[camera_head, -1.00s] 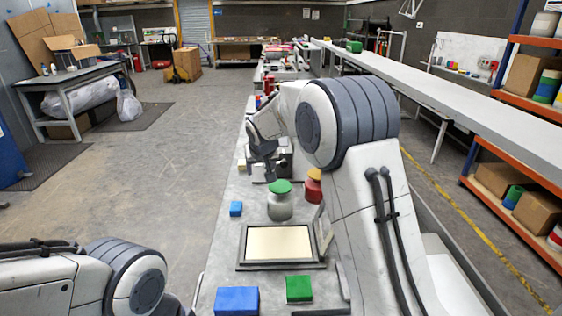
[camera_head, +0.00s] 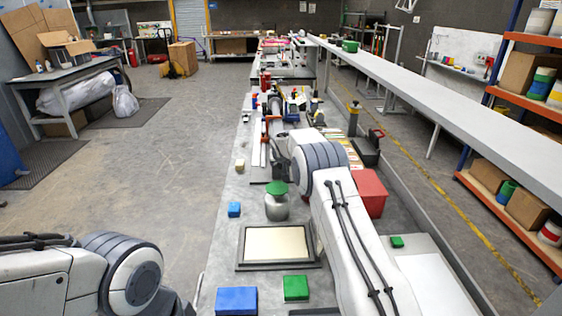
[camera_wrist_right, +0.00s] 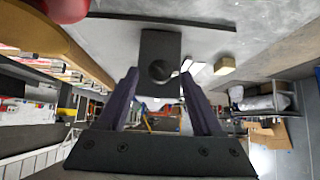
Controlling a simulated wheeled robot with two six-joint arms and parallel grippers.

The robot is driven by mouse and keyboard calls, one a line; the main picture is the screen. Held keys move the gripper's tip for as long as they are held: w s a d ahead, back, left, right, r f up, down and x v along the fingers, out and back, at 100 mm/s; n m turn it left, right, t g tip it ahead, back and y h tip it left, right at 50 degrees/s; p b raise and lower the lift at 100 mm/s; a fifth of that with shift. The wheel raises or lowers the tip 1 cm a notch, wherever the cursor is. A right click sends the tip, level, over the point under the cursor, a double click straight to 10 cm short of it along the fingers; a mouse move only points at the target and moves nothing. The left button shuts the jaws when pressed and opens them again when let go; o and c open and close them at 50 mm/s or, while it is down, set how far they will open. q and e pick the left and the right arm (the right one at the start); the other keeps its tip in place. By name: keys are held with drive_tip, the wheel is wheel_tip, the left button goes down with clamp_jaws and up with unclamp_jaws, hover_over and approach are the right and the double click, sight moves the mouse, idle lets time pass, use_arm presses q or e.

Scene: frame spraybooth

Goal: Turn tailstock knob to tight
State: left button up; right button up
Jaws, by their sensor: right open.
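In the right wrist view, a dark block with a round dark knob (camera_wrist_right: 160,71) stands against the grey bench, in line with my open right gripper (camera_wrist_right: 158,80). The two fingers lie on either side of the knob in the picture; I cannot tell whether they reach it or touch it. It appears to be the tailstock knob, but no tight or loose mark can be read. In the head view my right arm reaches forward over the bench, and its wrist hides most of the gripper and the knob. My left gripper is out of view; only the left arm shows.
A green-lidded jar (camera_head: 277,203), a framed panel (camera_head: 275,246), blue blocks (camera_head: 236,300) and a green block (camera_head: 296,287) sit on the near bench. A red bin (camera_head: 370,191) is right of my arm. A beige block (camera_wrist_right: 225,65) lies near the knob.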

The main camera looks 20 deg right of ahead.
drive_tip(key=shift+w+d+f, duration=0.1)
drive_tip(key=shift+w+f, duration=0.2)
drive_tip(key=shift+f, duration=0.1)
clamp_jaws()
drive_tip(key=m+y+b, duration=0.1)
drive_tip(key=b, duration=0.1)
drive_tip(key=t+y+b, duration=0.1)
drive_tip(key=y+b, duration=0.1)
drive_tip(key=b, duration=0.1)
drive_tip(key=shift+s+d+f+m, duration=0.1)
drive_tip(key=shift+d+f+m, duration=0.1)
drive_tip(key=shift+m, duration=0.2)
drive_tip(key=shift+r, duration=0.1)
idle(0.4)
